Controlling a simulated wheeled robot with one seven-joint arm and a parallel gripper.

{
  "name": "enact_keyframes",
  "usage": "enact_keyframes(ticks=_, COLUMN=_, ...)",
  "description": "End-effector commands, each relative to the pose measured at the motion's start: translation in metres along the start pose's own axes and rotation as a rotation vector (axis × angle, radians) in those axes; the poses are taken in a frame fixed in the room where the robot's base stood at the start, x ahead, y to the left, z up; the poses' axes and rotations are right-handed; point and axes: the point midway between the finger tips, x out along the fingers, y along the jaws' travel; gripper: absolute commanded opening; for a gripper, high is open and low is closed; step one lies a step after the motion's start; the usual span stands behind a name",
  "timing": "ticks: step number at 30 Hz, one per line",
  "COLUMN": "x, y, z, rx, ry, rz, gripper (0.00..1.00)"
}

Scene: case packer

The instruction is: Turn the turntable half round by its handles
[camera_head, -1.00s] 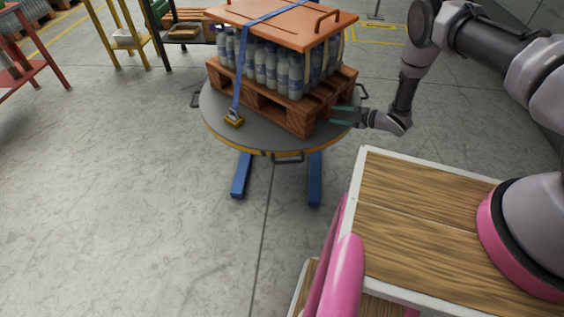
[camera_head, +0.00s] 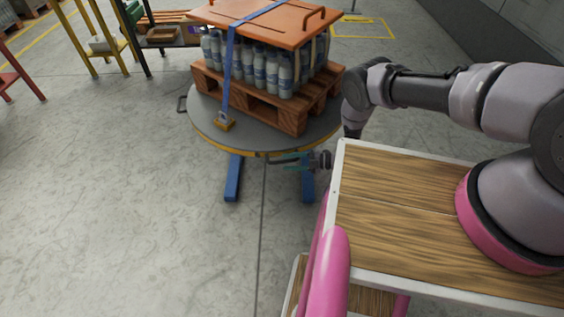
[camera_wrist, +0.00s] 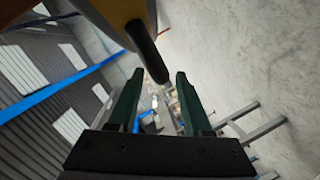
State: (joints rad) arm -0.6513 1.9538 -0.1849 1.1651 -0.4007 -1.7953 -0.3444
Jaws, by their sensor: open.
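The turntable (camera_head: 262,136) is a round grey plate with a yellow rim on blue legs. A wooden pallet (camera_head: 291,118) on it carries grey bottles (camera_head: 259,72) under an orange lid (camera_head: 268,27). One dark handle (camera_head: 182,104) sticks out at the left rim. My gripper (camera_head: 288,161) is at the near rim, fingers pointing left, and mostly hides the near handle there. In the wrist view, a dark handle bar (camera_wrist: 147,50) runs down from the yellow rim towards the gap between my open fingertips (camera_wrist: 158,75). I cannot tell whether they touch it.
My wood-topped base stands close at the right. A yellow rack (camera_head: 100,42) stands back left. The floor (camera_head: 110,210) at the left is clear.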

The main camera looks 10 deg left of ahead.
Motion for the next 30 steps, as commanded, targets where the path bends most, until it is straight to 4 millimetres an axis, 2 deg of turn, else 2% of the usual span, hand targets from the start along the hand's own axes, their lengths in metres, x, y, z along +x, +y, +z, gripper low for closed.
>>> enact_keyframes(ticks=3, x=0.018, y=0.000, z=0.000, rx=-0.002, ry=0.001, rz=-0.001, gripper=0.50)
enact_keyframes(ticks=6, x=0.026, y=0.000, z=0.000, rx=-0.001, ry=0.000, rz=0.000, gripper=0.50)
enact_keyframes(ticks=17, x=0.032, y=0.001, z=0.001, rx=0.001, ry=-0.002, rz=0.001, gripper=0.50)
enact_keyframes(ticks=20, x=0.032, y=0.001, z=0.001, rx=0.001, ry=-0.002, rz=0.001, gripper=0.15)
enact_keyframes(ticks=21, x=0.032, y=0.001, z=0.001, rx=0.001, ry=-0.002, rz=0.001, gripper=0.00)
enact_keyframes(ticks=30, x=0.031, y=0.001, z=0.001, rx=0.000, ry=-0.002, rz=0.001, gripper=0.00)
